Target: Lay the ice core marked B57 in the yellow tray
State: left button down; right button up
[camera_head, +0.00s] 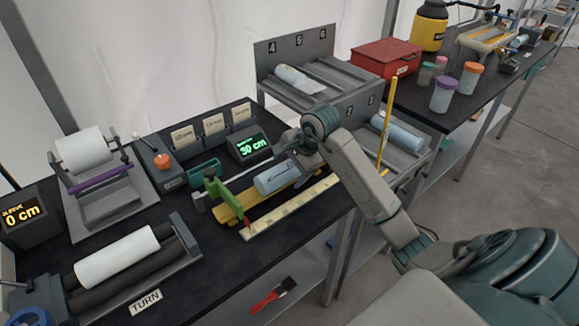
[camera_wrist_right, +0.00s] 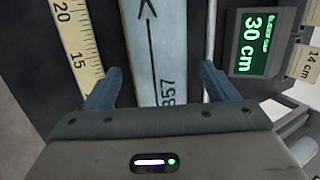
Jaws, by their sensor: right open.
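A pale blue ice core (camera_head: 275,181) lies lengthwise on a yellow support (camera_head: 228,214) beside a ruler on the dark bench. My right gripper (camera_head: 303,163) is over the core's far end. In its wrist view the open fingers (camera_wrist_right: 158,88) stand one on each side of the core, with gaps. The hand hides the core's end in the head view. Another yellow tray-like piece (camera_head: 482,36) stands on the far bench. My left gripper is out of view.
A ruler (camera_head: 290,207) lies along the near side, and a green clamp (camera_head: 217,189) stands at the left. A display reading 30 cm (camera_head: 250,146) stands behind. A numbered grey rack (camera_head: 322,73) holding cores and a yellow upright post (camera_head: 388,120) are to the right.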

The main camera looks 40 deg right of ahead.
pick_arm(q)
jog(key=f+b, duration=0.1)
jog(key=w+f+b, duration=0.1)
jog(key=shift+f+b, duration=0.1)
jog(key=shift+b, duration=0.2)
pick_arm(e)
jog(key=v, duration=1.1)
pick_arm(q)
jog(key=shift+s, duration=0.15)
pick_arm(e)
jog(key=shift+f, duration=0.1)
